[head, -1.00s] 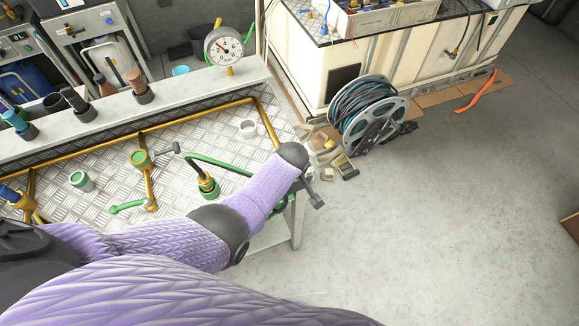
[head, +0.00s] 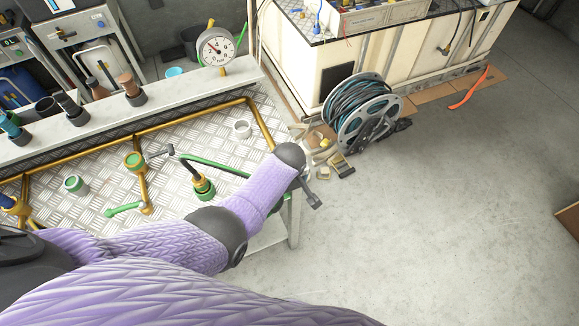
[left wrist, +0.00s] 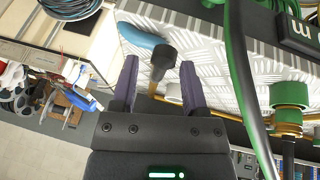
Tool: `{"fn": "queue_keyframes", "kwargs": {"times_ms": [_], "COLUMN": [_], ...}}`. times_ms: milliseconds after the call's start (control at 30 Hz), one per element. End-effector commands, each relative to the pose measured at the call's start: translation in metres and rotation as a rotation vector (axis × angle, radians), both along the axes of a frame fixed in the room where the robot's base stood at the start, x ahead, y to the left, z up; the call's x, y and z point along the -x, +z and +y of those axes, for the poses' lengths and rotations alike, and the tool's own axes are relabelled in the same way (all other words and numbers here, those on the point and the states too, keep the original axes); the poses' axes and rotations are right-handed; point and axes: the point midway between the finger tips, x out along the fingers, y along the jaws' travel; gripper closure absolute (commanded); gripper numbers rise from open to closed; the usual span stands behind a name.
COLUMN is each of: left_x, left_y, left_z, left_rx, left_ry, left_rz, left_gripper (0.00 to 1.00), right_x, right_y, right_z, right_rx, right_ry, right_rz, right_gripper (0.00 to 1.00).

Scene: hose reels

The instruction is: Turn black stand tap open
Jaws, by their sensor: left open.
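In the left wrist view, a dark rounded tap head (left wrist: 164,55) stands on a brass stem, with a blue elongated part (left wrist: 138,36) beside it. My left gripper (left wrist: 160,68) is open, its two purple fingers either side of this head in the picture; I cannot tell contact. In the head view, my left arm reaches over the bench's right end, where a dark part of the gripper (head: 313,196) shows; the arm hides what is under it. My right gripper is not in view.
The metal-plate bench (head: 105,180) carries brass pipes and a green-and-brass fitting (head: 203,187) with a hose, also in the wrist view (left wrist: 290,98). A gauge (head: 216,47) stands behind.

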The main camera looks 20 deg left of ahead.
Motion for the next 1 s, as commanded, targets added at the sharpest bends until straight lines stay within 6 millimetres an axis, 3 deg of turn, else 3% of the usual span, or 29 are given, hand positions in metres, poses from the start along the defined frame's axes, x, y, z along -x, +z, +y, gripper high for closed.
{"fn": "queue_keyframes", "kwargs": {"times_ms": [233, 433, 933, 1000], "left_x": [0.019, 0.036, 0.040, 0.042], "left_y": [0.051, 0.083, 0.088, 0.080], "left_z": [-0.006, -0.012, -0.012, -0.012], "left_rx": [0.003, 0.003, 0.002, -0.002], "left_ry": [0.001, -0.001, -0.001, -0.011], "left_rz": [-0.001, 0.002, 0.002, 0.009], "left_gripper": [0.43, 0.43, 0.43, 0.43], "right_x": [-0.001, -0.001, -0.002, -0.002], "right_y": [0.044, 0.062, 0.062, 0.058], "right_z": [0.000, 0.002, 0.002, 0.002], "right_rx": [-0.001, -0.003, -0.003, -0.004], "right_ry": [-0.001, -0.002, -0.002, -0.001], "right_rz": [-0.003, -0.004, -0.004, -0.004], "right_gripper": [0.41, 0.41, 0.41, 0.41]}}
